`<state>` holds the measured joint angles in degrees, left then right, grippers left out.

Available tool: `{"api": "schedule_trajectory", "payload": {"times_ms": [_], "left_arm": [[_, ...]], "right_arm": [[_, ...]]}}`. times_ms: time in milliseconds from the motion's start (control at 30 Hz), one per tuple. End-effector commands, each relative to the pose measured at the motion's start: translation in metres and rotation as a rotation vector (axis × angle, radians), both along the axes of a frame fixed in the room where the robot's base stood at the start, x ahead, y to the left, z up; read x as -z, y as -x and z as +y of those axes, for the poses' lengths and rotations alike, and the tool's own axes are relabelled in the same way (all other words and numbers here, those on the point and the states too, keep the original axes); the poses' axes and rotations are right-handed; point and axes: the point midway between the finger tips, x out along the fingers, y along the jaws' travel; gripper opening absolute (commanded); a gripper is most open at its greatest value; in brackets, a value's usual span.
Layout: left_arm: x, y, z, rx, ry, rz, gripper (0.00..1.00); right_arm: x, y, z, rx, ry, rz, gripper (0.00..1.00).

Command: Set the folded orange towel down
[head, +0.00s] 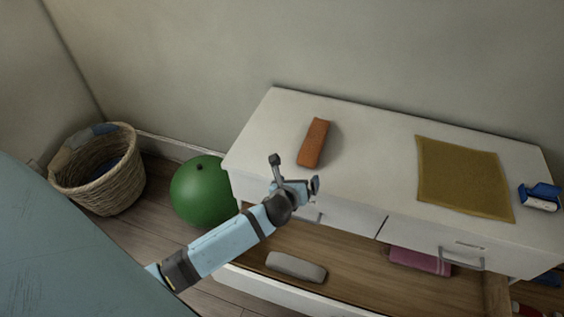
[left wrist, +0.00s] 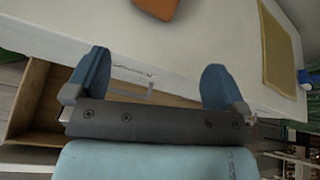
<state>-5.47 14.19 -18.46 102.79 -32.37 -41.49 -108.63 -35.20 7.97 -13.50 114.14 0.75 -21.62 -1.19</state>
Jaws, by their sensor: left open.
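The folded orange towel (head: 313,143) lies on the white top of the dresser (head: 375,140), left of its middle. It also shows at the top edge of the left wrist view (left wrist: 158,8), partly cut off. My left gripper (head: 295,172) is open and empty in front of the dresser's edge, nearer than the towel and apart from it. Its two blue fingers stand wide apart in the left wrist view (left wrist: 157,80). My right gripper is in neither view.
A yellow mat (head: 463,178) and a small blue box (head: 541,197) lie to the right on the dresser. Below, an open drawer (head: 350,262) holds a grey folded item (head: 296,267) and a pink one (head: 420,260). A green ball (head: 203,192) and wicker basket (head: 112,185) stand on the floor at left.

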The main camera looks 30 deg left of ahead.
Motion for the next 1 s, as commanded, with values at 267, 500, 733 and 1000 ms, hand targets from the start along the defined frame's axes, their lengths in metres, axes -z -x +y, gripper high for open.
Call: {"api": "schedule_trajectory", "payload": {"times_ms": [267, 500, 733, 1000], "left_arm": [[0.048, 0.093, -0.040, -0.327, 0.940, 0.050, 1.00], [0.063, 0.169, -0.064, -0.750, 1.716, 0.119, 1.00], [0.063, 0.213, -0.074, -1.086, 2.186, 0.157, 1.00], [0.062, 0.222, -0.076, -1.174, 2.297, 0.164, 1.00]], "right_arm": [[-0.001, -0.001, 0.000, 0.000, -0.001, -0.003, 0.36], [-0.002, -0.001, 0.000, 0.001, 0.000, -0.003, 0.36], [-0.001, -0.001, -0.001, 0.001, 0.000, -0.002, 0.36], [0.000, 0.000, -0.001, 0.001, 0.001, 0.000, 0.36]]}}
